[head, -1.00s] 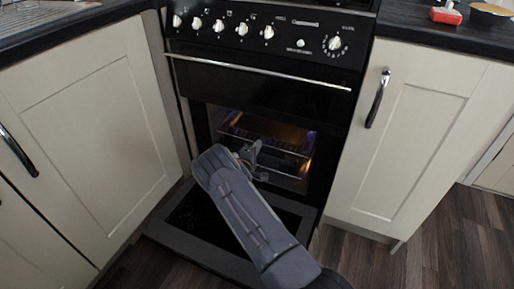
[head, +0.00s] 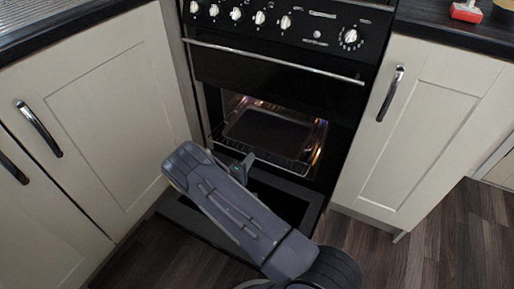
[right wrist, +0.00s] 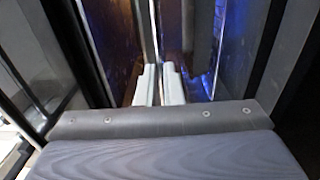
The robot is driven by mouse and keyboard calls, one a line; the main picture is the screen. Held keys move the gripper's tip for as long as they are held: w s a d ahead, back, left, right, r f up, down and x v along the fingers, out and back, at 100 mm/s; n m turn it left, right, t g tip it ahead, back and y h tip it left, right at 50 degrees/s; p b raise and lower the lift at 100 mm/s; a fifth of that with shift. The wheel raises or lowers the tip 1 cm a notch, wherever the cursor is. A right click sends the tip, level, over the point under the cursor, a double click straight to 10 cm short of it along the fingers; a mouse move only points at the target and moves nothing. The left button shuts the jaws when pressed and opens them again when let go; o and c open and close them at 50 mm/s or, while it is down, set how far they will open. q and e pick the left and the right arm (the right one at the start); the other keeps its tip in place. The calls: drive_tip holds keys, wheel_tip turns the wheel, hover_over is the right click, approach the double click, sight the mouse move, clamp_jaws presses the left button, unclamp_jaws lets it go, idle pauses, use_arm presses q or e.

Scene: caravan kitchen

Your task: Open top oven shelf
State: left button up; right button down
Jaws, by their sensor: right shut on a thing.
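The oven (head: 275,85) is black, and its lower door (head: 300,190) is folded down open. Inside the lit cavity is a wire shelf (head: 292,163) with a dark flat tray (head: 268,132) on it. My right gripper (head: 247,163) is at the front edge of the shelf, left of its middle, and partly hidden behind my own wrist. In the right wrist view its pale fingertips (right wrist: 160,74) are close together, shut on the shelf's thin front bar, though the contact is hard to make out. My left gripper is not in view.
Cream cupboards with chrome handles stand left (head: 95,120) and right (head: 410,130) of the oven. The closed upper oven door has a long metal handle (head: 270,60). A red and white object (head: 467,11) is on the right worktop. Dark wood floor (head: 440,240) is clear at the lower right.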

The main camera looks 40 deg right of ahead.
drive_tip(key=shift+v, duration=2.2)
drive_tip(key=c, duration=1.6)
unclamp_jaws()
drive_tip(key=shift+o, duration=0.2)
drive_tip(key=p+v, duration=0.2)
drive_tip(key=v, duration=0.6)
drive_tip(key=shift+d, duration=0.1)
